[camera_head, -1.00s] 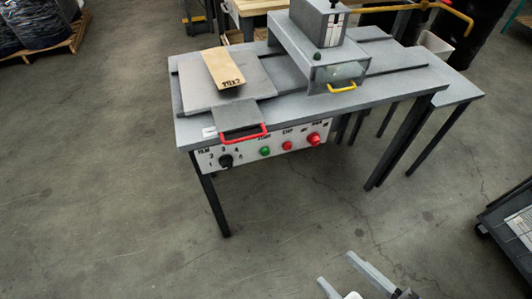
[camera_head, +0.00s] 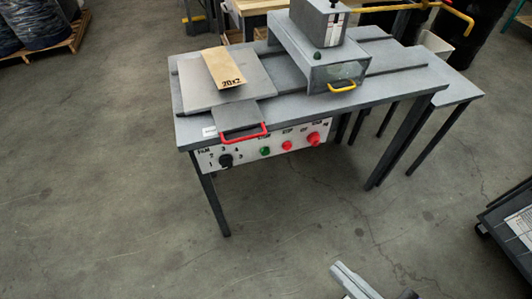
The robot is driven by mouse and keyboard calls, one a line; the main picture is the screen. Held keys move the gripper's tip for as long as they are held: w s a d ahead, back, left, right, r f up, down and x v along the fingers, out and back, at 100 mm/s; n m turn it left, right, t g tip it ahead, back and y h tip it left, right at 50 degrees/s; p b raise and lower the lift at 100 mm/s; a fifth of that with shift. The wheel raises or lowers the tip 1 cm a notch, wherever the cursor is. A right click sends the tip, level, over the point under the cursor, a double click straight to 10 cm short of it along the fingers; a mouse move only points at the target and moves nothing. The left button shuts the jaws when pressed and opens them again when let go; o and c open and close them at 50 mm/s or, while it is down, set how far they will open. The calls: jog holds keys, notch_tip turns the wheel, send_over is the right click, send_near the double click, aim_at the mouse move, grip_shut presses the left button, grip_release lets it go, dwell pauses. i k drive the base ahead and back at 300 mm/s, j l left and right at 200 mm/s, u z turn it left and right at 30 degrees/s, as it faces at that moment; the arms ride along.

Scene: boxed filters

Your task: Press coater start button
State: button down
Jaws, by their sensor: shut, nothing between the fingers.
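The coater is a grey table with a white control panel (camera_head: 247,158) under its front edge. On the panel are a black knob (camera_head: 226,160), a green button (camera_head: 265,151) labelled as start as far as I can read, a red button (camera_head: 287,146) and a larger red button (camera_head: 313,138). My gripper (camera_head: 338,266) shows at the bottom edge, its grey fingers together and empty. It is well in front of and below the panel, apart from it. The rest of my arm is mostly cut off by the frame.
A sliding plate with a red handle (camera_head: 244,135) overhangs the panel from above. A tan box (camera_head: 223,68) marked 20x2 lies on the plate. A grey housing with a yellow handle (camera_head: 341,87) stands on the table. A dark cart (camera_head: 508,225) is at the right. The floor before the panel is clear.

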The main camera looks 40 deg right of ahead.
aim_at(265, 151)
jog(key=l+u, duration=0.15)
jog(key=l, duration=0.35)
jog(key=k+l+u, duration=0.15)
jog(key=l, duration=0.3)
jog(key=k+l+u, duration=0.15)
jog(key=l, duration=0.3)
jog(key=k+l+u, duration=0.15)
jog(key=l, duration=0.35)
jog(key=i, duration=0.05)
